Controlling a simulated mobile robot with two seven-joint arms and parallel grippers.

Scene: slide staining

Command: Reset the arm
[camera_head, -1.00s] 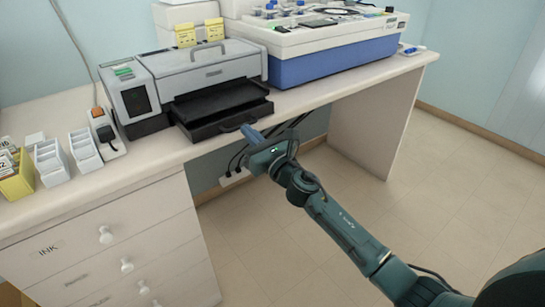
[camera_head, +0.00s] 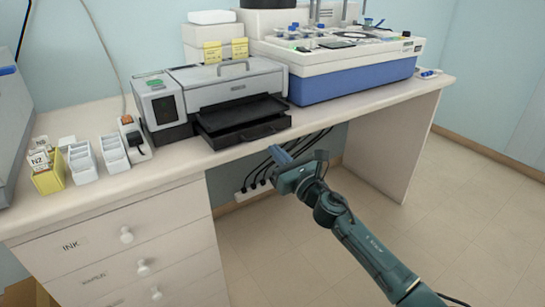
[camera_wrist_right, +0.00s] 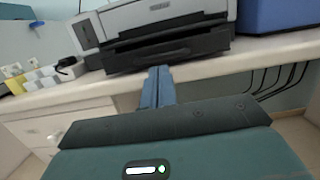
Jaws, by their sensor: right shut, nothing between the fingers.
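My right gripper (camera_head: 281,155) is in front of the desk, just below the printer's open tray, with its arm coming in from the lower right. Its blue fingers are together and empty. In the right wrist view the closed fingers (camera_wrist_right: 158,84) point toward the desk edge and the printer. My left gripper is not in view.
A grey printer (camera_head: 225,88) with a black tray (camera_head: 245,133) stands on the white desk (camera_head: 110,195). A blue-and-white machine (camera_head: 350,80) is at right. White racks (camera_head: 114,152) and a yellow box (camera_head: 47,177) are at left. Cables hang under the desk; floor at right is clear.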

